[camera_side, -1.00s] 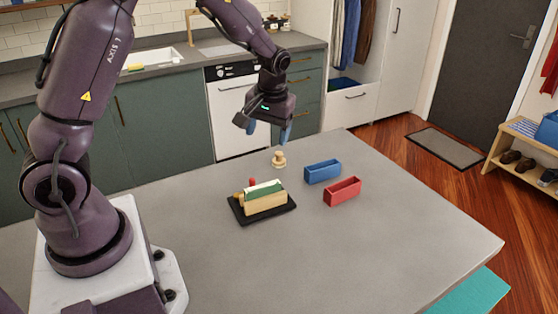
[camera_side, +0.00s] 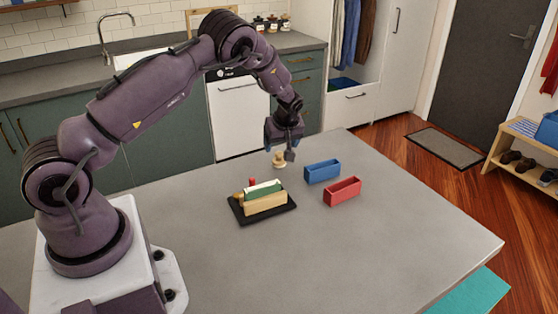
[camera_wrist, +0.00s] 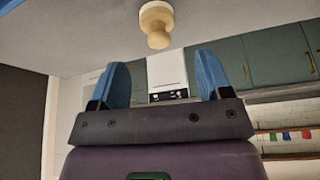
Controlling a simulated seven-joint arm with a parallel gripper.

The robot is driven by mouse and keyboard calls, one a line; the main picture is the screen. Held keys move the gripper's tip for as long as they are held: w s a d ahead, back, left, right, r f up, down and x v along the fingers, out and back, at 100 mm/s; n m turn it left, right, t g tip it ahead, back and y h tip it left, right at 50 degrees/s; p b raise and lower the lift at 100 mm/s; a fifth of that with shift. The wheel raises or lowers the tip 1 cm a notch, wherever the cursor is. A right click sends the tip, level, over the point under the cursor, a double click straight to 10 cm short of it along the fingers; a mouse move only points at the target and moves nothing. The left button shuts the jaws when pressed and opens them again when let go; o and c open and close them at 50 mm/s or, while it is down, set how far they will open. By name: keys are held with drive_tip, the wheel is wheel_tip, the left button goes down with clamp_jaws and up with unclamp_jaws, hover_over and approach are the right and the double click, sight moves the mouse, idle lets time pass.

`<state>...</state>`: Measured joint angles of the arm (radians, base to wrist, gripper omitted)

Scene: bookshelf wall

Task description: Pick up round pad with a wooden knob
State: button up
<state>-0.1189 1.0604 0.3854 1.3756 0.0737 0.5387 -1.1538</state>
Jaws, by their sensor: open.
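The round pad with a wooden knob (camera_side: 279,161) stands on the grey table near its far edge, a small pale wooden piece. In the wrist view the knobbed pad (camera_wrist: 157,22) shows at the top, between and beyond the two blue fingertips. My gripper (camera_side: 283,157) is just above and beside the pad in the side view, partly in front of it. In the wrist view my gripper (camera_wrist: 163,80) is open with nothing between its fingers. I cannot tell whether a finger touches the pad.
A blue box (camera_side: 322,172) and a red box (camera_side: 342,191) stand right of the pad. A black tray (camera_side: 285,211) with a wooden block holding green and white items lies nearer me. The table's front and right side (camera_side: 380,245) are clear.

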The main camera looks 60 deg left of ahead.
sight(280, 153)
drive_tip(key=shift+d+x, duration=0.15)
drive_tip(key=shift+x, duration=1.45)
drive_tip(key=shift+d+x, duration=0.15)
drive_tip(key=shift+x, duration=1.4)
drive_tip(key=shift+f, duration=0.1)
drive_tip(key=shift+c, duration=0.3)
drive_tip(key=c, duration=0.9)
